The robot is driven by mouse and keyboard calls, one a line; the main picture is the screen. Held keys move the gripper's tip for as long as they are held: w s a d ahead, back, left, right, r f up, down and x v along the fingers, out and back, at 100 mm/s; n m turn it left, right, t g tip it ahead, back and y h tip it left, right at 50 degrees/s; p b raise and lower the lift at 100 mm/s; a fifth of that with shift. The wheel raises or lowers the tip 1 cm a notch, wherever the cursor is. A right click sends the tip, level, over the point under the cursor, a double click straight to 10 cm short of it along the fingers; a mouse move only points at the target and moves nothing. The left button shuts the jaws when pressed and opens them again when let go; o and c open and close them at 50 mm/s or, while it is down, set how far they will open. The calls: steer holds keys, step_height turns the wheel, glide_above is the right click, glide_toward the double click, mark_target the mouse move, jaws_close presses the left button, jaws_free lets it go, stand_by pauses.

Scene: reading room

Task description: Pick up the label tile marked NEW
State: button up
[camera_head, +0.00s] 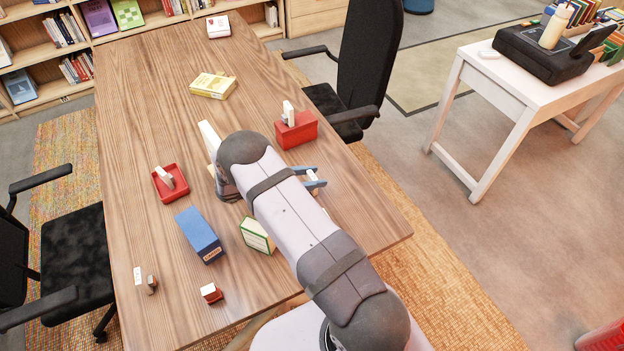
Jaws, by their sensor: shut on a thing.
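My gripper (312,178) is at the right side of the wooden table, beyond my arm. Its blue fingers are shut on a small pale piece (313,176), mostly hidden between them. I cannot read any mark on it, nor tell whether it touches the table. A small white tile (137,275) with faint dark marks lies at the table's near left. Other white pieces show at a red tray (158,191) and a red box (298,134). No word NEW is readable on any of them.
On the wooden table (150,100) are a blue box (199,234), a green and white box (257,236), a small red block (211,293), a small grey-brown object (152,285) and a yellow book stack (213,85). Black chairs flank it. The table's far left is clear.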

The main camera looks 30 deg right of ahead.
mark_target(312, 175)
steer(key=shift+r+b, duration=0.95)
steer(key=shift+r, duration=3.95)
